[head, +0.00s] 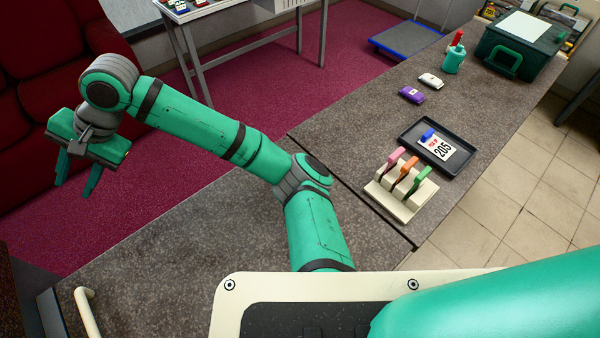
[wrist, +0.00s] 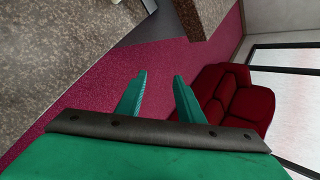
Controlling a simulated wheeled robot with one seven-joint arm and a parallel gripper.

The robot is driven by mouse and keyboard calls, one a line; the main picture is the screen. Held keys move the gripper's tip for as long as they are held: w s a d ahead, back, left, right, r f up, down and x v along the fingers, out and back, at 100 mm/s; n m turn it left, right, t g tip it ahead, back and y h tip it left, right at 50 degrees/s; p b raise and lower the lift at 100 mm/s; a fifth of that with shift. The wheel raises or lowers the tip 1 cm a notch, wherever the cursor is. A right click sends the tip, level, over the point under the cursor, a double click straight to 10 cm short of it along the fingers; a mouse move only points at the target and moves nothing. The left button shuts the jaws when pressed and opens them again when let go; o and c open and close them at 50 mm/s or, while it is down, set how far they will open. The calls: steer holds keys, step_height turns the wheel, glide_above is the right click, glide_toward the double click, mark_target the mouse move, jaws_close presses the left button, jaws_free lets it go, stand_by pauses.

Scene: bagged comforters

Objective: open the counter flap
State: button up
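The counter flap (head: 175,235) is the near grey-brown speckled section of the counter. It lies flat, level with the longer counter (head: 495,110), and a dark seam divides them. A cream bar handle (head: 88,312) is on the flap's near left end. In the wrist view a speckled counter surface (wrist: 55,60) fills the upper left, with a small cream piece at the top edge. My gripper (head: 77,178) is beyond the flap's far left edge, over the carpet side, apart from flap and handle. Its fingers (wrist: 160,80) are spread with nothing between them.
A cream rack with coloured levers (head: 398,188) and a black tray with a 205 card (head: 440,148) stand just past the seam. A red sofa (head: 55,75) is at the left. The flap's top is clear of loose objects.

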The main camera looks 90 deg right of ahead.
mark_target(87, 323)
steer(key=s+a+f+n+g, duration=0.1)
steer(key=a+f+n+g, duration=0.1)
steer(key=a, duration=0.6)
steer(key=s+a+f+n+g+h, duration=0.1)
steer(key=a+f+n+g, duration=0.1)
steer(key=a+f, duration=0.4)
steer(key=s+a+f+n+g, duration=0.2)
steer(key=a+f+n, duration=0.2)
steer(key=a, duration=0.6)
steer(key=shift+n, duration=0.3)
steer(key=shift+s+h, duration=0.2)
steer(key=shift+h, duration=0.1)
steer(key=shift+a, duration=0.3)
jaws_close()
steer(key=shift+d+r, duration=0.15)
steer(key=shift+d, duration=0.05)
